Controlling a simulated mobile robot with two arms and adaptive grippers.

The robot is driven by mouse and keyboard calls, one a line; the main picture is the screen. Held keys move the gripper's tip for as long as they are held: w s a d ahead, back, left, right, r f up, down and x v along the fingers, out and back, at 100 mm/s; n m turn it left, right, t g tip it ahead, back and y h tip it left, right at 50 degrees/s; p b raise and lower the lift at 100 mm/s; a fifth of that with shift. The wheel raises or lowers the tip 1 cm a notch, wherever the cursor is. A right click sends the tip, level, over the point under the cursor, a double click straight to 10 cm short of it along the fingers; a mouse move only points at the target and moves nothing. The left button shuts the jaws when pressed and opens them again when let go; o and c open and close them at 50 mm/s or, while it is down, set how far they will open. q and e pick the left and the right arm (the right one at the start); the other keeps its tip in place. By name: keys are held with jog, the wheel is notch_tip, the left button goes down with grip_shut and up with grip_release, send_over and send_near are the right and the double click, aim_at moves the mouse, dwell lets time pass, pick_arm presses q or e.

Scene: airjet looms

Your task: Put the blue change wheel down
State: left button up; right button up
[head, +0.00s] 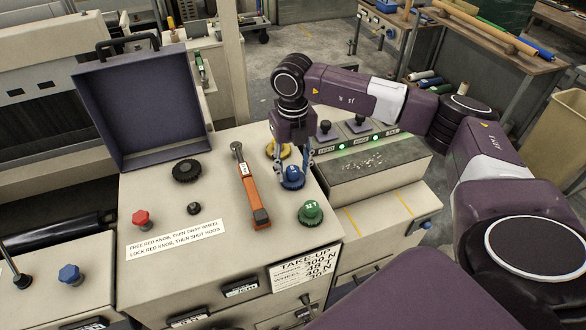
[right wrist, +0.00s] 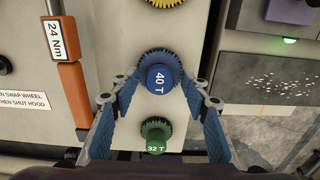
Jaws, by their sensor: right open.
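The blue change wheel (head: 292,178), marked 40 T, rests on the light cabinet top (head: 225,215). It also shows in the right wrist view (right wrist: 158,78). My right gripper (head: 292,163) is above it, pointing down. In the right wrist view, its open fingers (right wrist: 162,92) stand on both sides of the wheel, with visible gaps. The yellow wheel (head: 278,149) lies behind the blue one, and the green wheel (head: 311,213), marked 32 T, lies in front. My left gripper is not in view.
An orange torque tool (head: 252,190) marked 24 Nm lies left of the wheels. A dark gear (head: 187,171), a red knob (head: 141,218) and an open hood (head: 140,100) are further left. A raised box with green lights (head: 365,165) stands to the right.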

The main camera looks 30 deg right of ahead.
aim_at(292, 169)
notch_tip(292, 169, up, 11)
jog(key=b, duration=0.3)
jog(key=shift+r, duration=0.2)
